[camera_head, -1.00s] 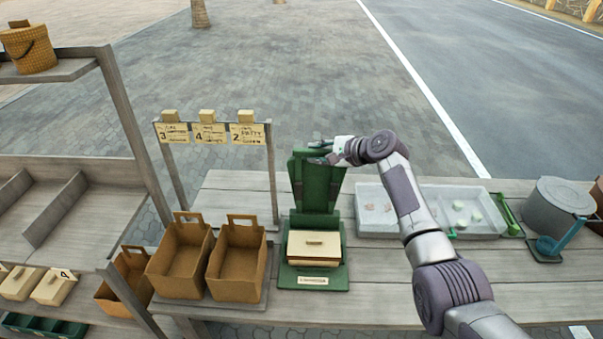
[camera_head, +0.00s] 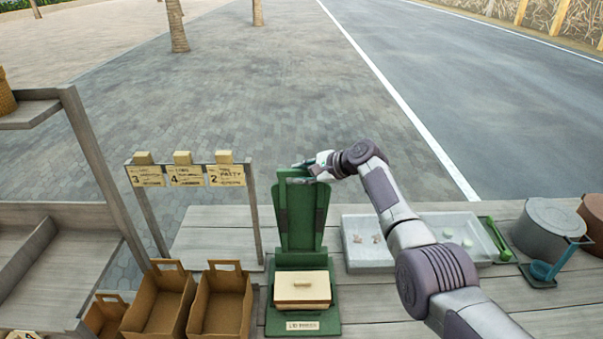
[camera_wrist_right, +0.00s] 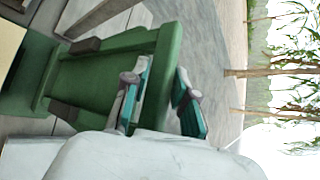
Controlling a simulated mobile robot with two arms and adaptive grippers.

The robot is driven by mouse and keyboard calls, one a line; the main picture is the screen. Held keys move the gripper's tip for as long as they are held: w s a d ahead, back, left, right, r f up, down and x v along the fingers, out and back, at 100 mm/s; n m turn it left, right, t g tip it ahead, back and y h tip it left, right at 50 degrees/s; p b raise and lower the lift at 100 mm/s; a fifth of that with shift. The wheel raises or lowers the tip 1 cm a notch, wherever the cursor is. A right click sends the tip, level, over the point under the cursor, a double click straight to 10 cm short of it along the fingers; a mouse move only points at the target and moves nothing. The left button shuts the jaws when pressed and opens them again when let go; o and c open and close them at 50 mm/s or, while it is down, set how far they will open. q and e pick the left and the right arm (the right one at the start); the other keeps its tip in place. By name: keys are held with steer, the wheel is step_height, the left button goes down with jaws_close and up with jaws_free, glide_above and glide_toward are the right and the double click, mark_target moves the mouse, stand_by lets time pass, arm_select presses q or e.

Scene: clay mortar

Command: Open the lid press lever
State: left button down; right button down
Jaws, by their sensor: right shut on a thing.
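The green lid press (camera_head: 330,319) stands on the table, a cream-lidded box (camera_head: 302,286) on its base. Its lever (camera_head: 300,220), a broad green panel, stands raised behind the box, and the box top is uncovered. My right gripper (camera_head: 308,167) is at the lever's upper edge, shut on it. In the right wrist view the lever (camera_wrist_right: 95,82) runs in between the teal-padded fingers of the right gripper (camera_wrist_right: 160,98); the exact contact is partly hidden. My left gripper is not in view.
Brown carriers (camera_head: 220,305) and a sign rack (camera_head: 185,176) stand left of the press. A grey tray (camera_head: 372,262) lies to the right, with a grey pot (camera_head: 548,232) and a blue ladle (camera_head: 545,268) beyond. Open pavement lies behind the table.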

steer(key=c, duration=1.1)
jaws_free()
steer(key=shift+f, duration=0.1)
steer(key=shift+a, duration=0.1)
steer(key=v, duration=1.2)
